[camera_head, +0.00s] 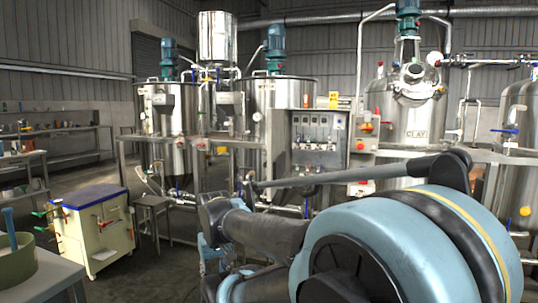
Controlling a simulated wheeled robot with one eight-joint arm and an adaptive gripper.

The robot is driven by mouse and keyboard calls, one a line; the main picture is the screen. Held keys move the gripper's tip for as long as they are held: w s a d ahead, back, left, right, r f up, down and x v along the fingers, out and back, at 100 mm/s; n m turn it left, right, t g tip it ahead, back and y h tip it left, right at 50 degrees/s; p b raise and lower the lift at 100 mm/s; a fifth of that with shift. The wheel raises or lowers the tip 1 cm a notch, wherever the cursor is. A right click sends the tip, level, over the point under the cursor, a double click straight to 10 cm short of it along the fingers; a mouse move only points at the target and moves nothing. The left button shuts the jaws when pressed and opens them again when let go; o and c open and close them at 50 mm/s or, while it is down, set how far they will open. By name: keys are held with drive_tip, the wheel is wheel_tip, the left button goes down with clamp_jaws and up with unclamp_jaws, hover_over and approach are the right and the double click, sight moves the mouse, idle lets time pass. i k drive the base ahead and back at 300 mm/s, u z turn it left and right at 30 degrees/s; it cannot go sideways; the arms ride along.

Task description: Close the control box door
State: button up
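A grey control box (319,140) stands in the middle of the view, in front of the steel tanks. Its front shows a row of small round and square fittings. I cannot make out its door clearly or tell how far open it is. My arm fills the lower right foreground and hides what is below and to the right of the box. A thin dark part of my arm reaches left below the box. The far end of my arm is small and dark, and I cannot pick out the gripper's fingers or anything held.
A smaller box with red and yellow controls (366,128) is right of the control box. A white cabinet with a blue top (95,225) stands at the left, beside a small stool (152,207). A table corner (45,280) is at the lower left. Open floor lies between them.

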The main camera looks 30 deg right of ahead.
sight(275, 117)
drive_tip(key=u, duration=0.05)
drive_tip(key=i, duration=2.9)
drive_tip(key=u, duration=1.45)
drive_tip(key=i, duration=0.55)
drive_tip(key=z, duration=2.5)
